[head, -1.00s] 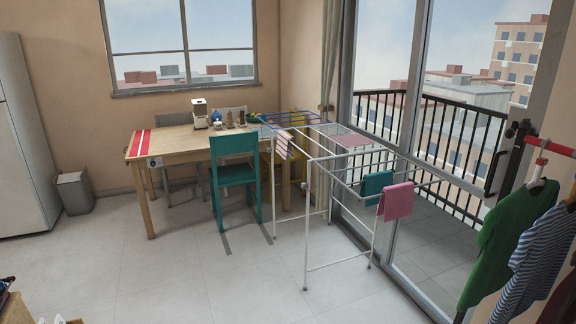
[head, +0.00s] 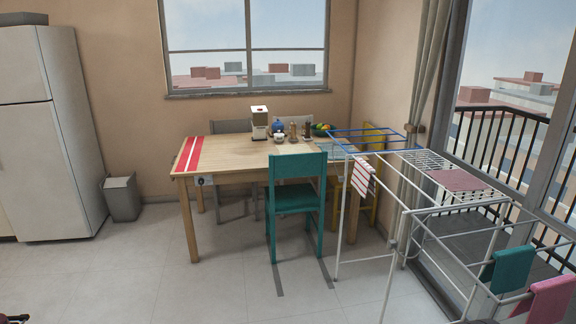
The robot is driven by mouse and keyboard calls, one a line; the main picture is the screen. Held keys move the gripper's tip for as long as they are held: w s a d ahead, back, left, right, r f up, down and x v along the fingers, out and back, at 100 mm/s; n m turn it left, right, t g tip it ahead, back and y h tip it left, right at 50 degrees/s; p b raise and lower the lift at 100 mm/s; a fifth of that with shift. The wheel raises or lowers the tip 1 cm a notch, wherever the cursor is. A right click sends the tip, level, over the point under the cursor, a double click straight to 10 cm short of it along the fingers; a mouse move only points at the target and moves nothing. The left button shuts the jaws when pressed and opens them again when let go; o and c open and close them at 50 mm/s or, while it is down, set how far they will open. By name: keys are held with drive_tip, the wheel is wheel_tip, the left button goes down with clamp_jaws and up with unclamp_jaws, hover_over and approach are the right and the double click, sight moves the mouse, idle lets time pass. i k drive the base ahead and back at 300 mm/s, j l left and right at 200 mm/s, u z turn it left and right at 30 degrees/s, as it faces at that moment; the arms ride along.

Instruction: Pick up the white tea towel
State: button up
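A small white cloth with red stripes (head: 363,176) hangs over the left side of the white drying rack (head: 397,228); it looks like the white tea towel. It is beside the right end of the wooden table, just right of the teal chair.
The wooden table (head: 232,152) has a red and white runner and several small items on it. The teal chair (head: 295,195) stands at its front. Other cloths on the rack are dusty pink (head: 458,181), teal (head: 508,270) and pink (head: 552,299). Open floor (head: 190,285) lies in front.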

sight(362, 179)
drive_tip(key=i, duration=0.8)
drive_tip(key=i+u, duration=0.1)
drive_tip(key=i, duration=0.7)
drive_tip(key=i+l, duration=0.15)
drive_tip(key=i, duration=0.65)
drive_tip(key=i+l, duration=0.1)
drive_tip(key=i, duration=0.7)
drive_tip(key=i+u, duration=0.1)
drive_tip(key=i, duration=0.7)
